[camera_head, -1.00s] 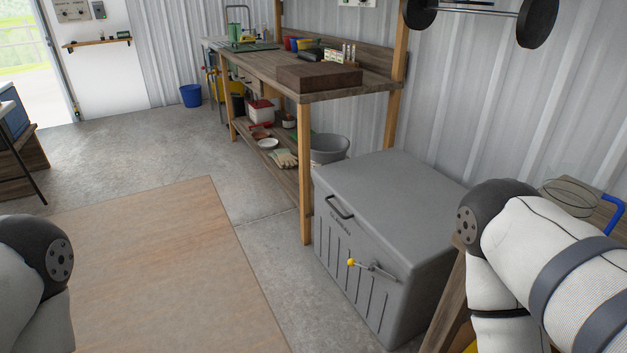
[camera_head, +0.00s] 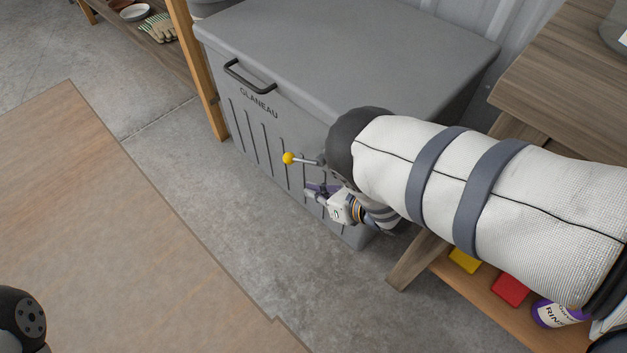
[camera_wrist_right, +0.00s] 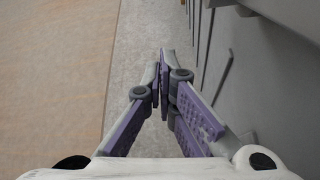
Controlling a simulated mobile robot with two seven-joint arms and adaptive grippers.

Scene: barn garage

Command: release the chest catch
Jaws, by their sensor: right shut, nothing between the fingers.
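The grey chest (camera_head: 350,45) stands on the floor with its lid down, a black handle (camera_head: 249,77) on the upper front. The catch, a metal rod with a yellow knob (camera_head: 288,158), sticks out sideways on the chest's front. My right arm hides the rod's other end. My right gripper (camera_head: 309,191) is shut and empty, in front of the chest and a little below the catch in the picture. In the right wrist view its fingertips (camera_wrist_right: 164,55) meet beside the chest's front (camera_wrist_right: 265,70); the knob does not show there. My left gripper is out of view.
A wooden shelf unit (camera_head: 560,70) stands right of the chest, with a yellow item, a red item and a purple-lidded bottle (camera_head: 555,314) on its lower shelf. A wooden post (camera_head: 197,75) stands at the chest's left corner. The floor in front (camera_head: 215,240) is clear.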

